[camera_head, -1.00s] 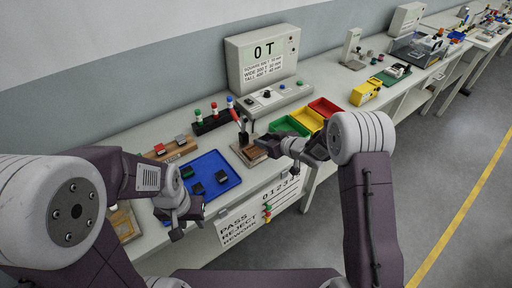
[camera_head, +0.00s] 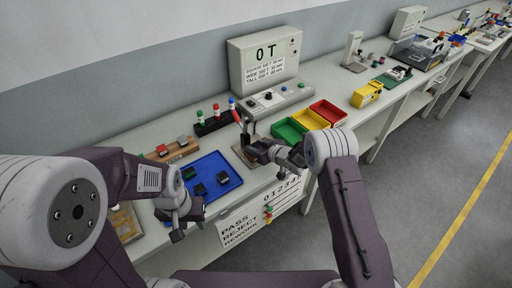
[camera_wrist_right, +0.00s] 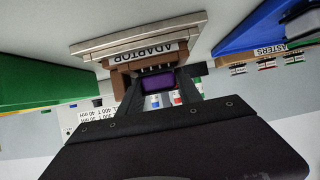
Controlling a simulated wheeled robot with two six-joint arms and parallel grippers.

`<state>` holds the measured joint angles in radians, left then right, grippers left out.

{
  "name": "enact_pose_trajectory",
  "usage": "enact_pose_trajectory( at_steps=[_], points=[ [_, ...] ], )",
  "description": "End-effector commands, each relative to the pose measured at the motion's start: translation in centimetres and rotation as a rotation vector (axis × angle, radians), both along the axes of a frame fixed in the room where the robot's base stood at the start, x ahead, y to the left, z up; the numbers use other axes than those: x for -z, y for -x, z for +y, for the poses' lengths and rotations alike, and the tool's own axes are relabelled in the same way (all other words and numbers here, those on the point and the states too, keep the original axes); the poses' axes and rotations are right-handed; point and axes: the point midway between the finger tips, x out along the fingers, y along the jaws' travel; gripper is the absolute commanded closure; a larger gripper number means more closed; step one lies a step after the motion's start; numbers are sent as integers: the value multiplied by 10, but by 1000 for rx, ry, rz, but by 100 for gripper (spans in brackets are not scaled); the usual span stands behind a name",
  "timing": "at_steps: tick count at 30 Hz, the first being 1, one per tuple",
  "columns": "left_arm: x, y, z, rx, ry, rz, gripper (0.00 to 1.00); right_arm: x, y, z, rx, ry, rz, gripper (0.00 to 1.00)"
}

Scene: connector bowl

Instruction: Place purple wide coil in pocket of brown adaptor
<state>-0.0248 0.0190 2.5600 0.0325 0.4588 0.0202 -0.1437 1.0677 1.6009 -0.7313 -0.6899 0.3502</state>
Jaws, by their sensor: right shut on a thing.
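The purple wide coil (camera_wrist_right: 158,84) sits between the fingers of my right gripper (camera_wrist_right: 160,92) in the right wrist view. That gripper is shut on it. The brown adaptor (camera_wrist_right: 122,79), labelled ADAPTOR on its base plate, is right by the coil, with light pins or teeth showing at its edge. Whether the coil touches the adaptor or is in its pocket I cannot tell. In the head view my right gripper (camera_head: 258,150) is over the adaptor's base (camera_head: 240,158) and partly hides it. My left gripper (camera_head: 178,218) is at the near table edge; its jaw gap is unclear.
A blue tray (camera_head: 228,170) with dark parts lies left of the adaptor. A red-handled lever (camera_head: 238,117) stands behind it. Green (camera_head: 288,131), yellow (camera_head: 308,119) and red (camera_head: 329,111) bins are to the right. A display box (camera_head: 264,58) stands at the back.

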Motion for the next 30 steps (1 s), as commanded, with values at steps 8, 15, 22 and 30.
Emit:
enact_pose_trajectory(
  at_steps=[8, 15, 22, 30],
  points=[
    [9, 0, 0, 0, 0, 0, 64, 20, 5, -1, -2, 11, 20, 99],
    [10, 0, 0, 0, 0, 0, 64, 22, 6, -1, -4, 13, 22, 50],
    [-3, 0, 0, 0, 0, 0, 64, 7, 6, 0, -6, 14, 21, 50],
    [2, 0, 0, 0, 0, 0, 64, -19, 39, -29, 1, 8, 14, 50]
  ],
)
